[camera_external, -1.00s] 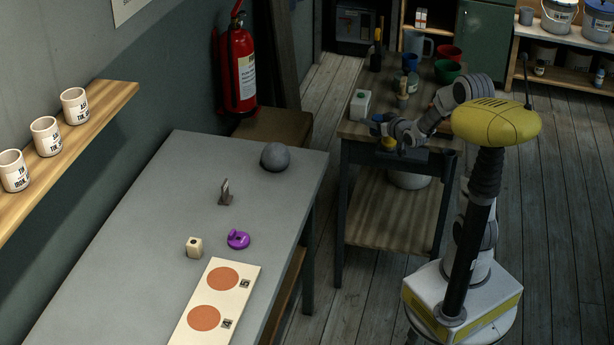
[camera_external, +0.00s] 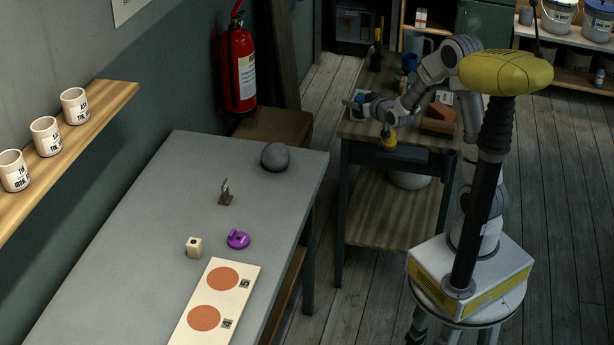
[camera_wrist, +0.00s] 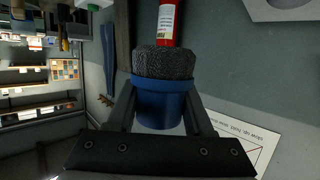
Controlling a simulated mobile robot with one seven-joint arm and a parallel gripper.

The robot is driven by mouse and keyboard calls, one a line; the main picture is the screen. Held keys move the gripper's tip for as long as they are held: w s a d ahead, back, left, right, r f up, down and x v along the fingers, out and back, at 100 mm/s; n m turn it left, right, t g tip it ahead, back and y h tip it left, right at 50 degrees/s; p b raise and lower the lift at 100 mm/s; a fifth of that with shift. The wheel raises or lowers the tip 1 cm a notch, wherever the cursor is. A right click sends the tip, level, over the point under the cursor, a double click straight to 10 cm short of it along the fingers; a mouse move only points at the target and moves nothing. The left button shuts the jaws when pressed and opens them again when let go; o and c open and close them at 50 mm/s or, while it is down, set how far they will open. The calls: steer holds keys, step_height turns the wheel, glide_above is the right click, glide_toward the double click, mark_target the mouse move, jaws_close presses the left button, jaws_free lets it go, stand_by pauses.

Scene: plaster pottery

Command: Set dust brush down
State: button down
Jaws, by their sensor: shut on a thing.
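The dust brush appears in the wrist view as a blue band (camera_wrist: 160,105) topped by dark, rough bristles (camera_wrist: 165,63). My gripper (camera_wrist: 160,112) is shut on the blue part, with a dark finger on each side; the bristles face away from the palm. In the external view my gripper (camera_external: 366,107) is over the front left part of the wooden bench (camera_external: 352,130), pointing left. The brush is too small and dark there to make out clearly. I cannot tell whether it touches the bench.
A brick-coloured block (camera_external: 438,117) lies on the bench's right side, and a blue cup (camera_external: 410,62) stands farther back. The grey table (camera_external: 130,230) at left holds a grey ball (camera_external: 275,157), a purple piece (camera_external: 238,239) and a board (camera_external: 195,338). A fire extinguisher (camera_external: 239,70) hangs beyond.

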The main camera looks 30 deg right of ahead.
steer(key=s+f+p, duration=0.2)
steer(key=s+f, duration=0.5)
steer(key=f, duration=0.3)
steer(key=w+a+f+n+g+y+b, duration=0.15)
steer(key=a+n+y+b, duration=0.35)
steer(key=a, duration=1.3)
steer(key=w+a+n+g+y+b, duration=0.25)
steer(key=a+n+y+b, duration=0.2)
steer(key=a, duration=1.25)
steer(key=shift+m+y, duration=0.25)
steer(key=shift+y, duration=0.2)
steer(key=shift+s+f+b, duration=0.15)
steer(key=shift+f+b, duration=0.5)
steer(key=shift+f, duration=1.05)
steer(key=shift+s+f+b, duration=0.1)
steer(key=shift+f+b, duration=0.55)
steer(key=shift+f, duration=1.05)
